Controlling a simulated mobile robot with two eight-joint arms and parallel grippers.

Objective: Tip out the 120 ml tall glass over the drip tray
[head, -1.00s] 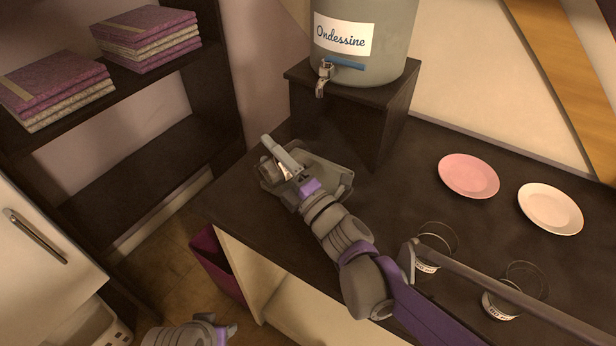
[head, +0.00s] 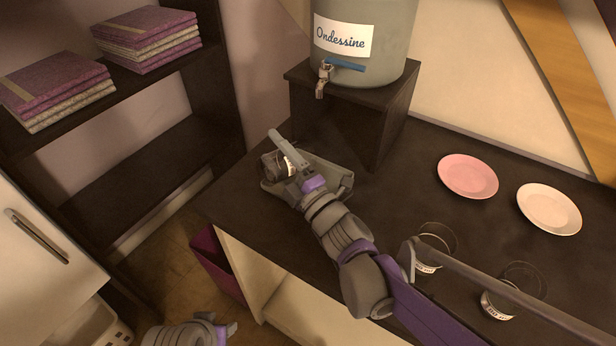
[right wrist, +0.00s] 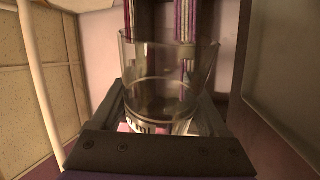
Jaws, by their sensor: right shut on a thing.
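My right gripper (head: 287,162) is shut on a clear tall glass (head: 270,165) and holds it over the left part of the grey drip tray (head: 338,179). In the right wrist view the glass (right wrist: 160,85) stands between the two fingers, its label at the lower end partly hidden. The shelf's stacked books look upright there, so the glass is tipped roughly onto its side. I cannot make out any liquid in it. My left gripper (head: 226,331) is at the bottom edge of the head view, empty-looking, its jaws unclear.
A water dispenser (head: 363,45) with a tap stands on a dark stand (head: 340,115) behind the tray. Two labelled glasses (head: 436,245) (head: 510,292), a pink plate (head: 468,176) and a cream plate (head: 549,208) are on the counter's right. The counter's left edge is close to the tray.

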